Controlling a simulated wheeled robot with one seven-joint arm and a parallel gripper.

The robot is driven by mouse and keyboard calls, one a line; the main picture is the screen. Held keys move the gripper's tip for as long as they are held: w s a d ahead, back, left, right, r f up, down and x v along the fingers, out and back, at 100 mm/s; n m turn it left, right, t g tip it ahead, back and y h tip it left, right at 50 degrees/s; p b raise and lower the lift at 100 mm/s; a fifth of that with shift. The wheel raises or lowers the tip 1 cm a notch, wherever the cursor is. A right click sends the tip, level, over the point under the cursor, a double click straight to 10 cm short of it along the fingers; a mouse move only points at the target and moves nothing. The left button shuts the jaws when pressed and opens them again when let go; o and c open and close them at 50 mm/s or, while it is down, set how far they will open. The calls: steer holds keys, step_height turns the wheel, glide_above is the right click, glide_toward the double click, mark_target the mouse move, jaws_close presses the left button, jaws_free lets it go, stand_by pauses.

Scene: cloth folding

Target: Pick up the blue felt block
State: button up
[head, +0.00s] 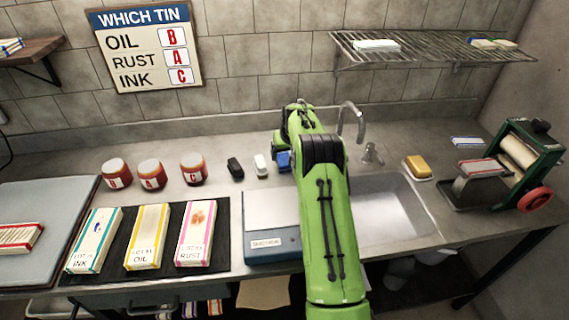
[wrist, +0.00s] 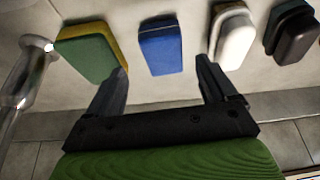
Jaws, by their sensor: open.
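The blue felt block (wrist: 160,48) lies on the counter in the wrist view, with a paler line along its near upper edge. My gripper (wrist: 163,66) is open and empty. Its two fingers are spread to either side of the block's line, and the block shows just beyond and between the fingertips. I cannot tell how high the tips are above the counter. In the head view the blue block (head: 283,162) is partly hidden beside my green arm, and the fingertips are not clear there.
A white block (wrist: 232,36) and a black block (wrist: 292,33) lie right of the blue one in the wrist view. A green-and-yellow sponge (wrist: 92,52) lies close on the left, near the left finger. A metal tap (head: 352,122) and sink (head: 395,205) are beside my arm.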

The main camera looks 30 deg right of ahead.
mark_target(284, 160)
steer(key=x, duration=0.5)
steer(key=shift+w+a+f, duration=0.1)
steer(key=shift+a+f, duration=0.1)
steer(key=shift+r, duration=0.1)
steer(key=shift+c, duration=0.6)
steer(key=c, duration=0.9)
